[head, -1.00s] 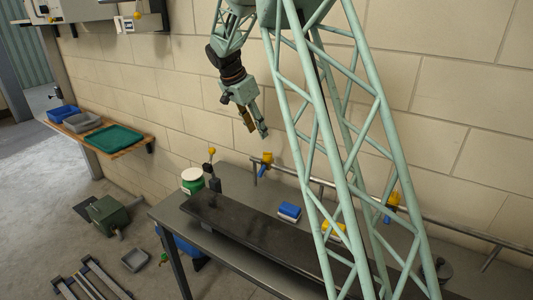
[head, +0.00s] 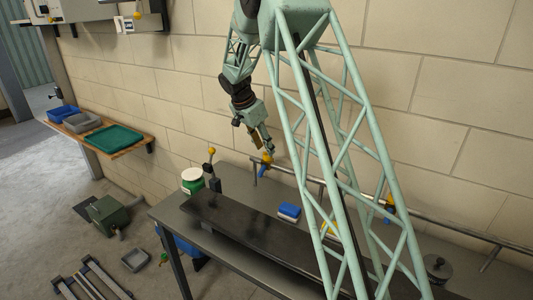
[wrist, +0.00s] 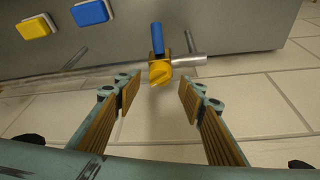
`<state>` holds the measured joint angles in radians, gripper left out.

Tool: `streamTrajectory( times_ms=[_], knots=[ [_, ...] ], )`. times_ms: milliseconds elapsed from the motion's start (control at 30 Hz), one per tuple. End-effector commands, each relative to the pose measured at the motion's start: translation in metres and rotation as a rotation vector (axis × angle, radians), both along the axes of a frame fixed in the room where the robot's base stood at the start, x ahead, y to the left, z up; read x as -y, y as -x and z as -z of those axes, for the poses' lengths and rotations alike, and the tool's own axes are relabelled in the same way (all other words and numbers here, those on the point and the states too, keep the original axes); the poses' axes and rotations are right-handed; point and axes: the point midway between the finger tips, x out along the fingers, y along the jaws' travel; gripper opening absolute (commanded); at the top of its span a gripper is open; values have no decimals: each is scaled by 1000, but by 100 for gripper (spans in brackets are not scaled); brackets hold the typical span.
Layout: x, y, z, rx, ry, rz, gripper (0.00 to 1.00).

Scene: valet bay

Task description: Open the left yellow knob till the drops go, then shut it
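The left yellow knob (head: 266,158) sits on a tap with a blue spout, at the left end of a metal pipe along the wall. In the wrist view the yellow knob (wrist: 160,73) is centred just ahead of the fingertips, with the blue spout (wrist: 157,38) beyond it. My gripper (head: 265,142) is just above the knob in the head view. In the wrist view my gripper (wrist: 158,97) is open, with clear gaps to the knob on both sides and nothing held. No drops can be made out at the spout.
A second yellow-knobbed tap (head: 391,201) is farther right on the pipe (head: 430,218), partly behind my arm. A blue block (head: 289,211) and a yellow block (head: 329,229) lie on the dark bench (head: 240,221). A white-lidded green tub (head: 192,180) stands at the bench's left end.

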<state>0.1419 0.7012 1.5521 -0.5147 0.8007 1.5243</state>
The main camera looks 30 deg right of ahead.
Motion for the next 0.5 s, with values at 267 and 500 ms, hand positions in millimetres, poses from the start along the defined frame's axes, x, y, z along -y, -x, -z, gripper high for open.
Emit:
streamTrajectory(
  times_ms=[267,500],
  knots=[
    [11,-2,26,-1,0,0,37],
    [14,-3,33,0,0,1,37]
  ],
)
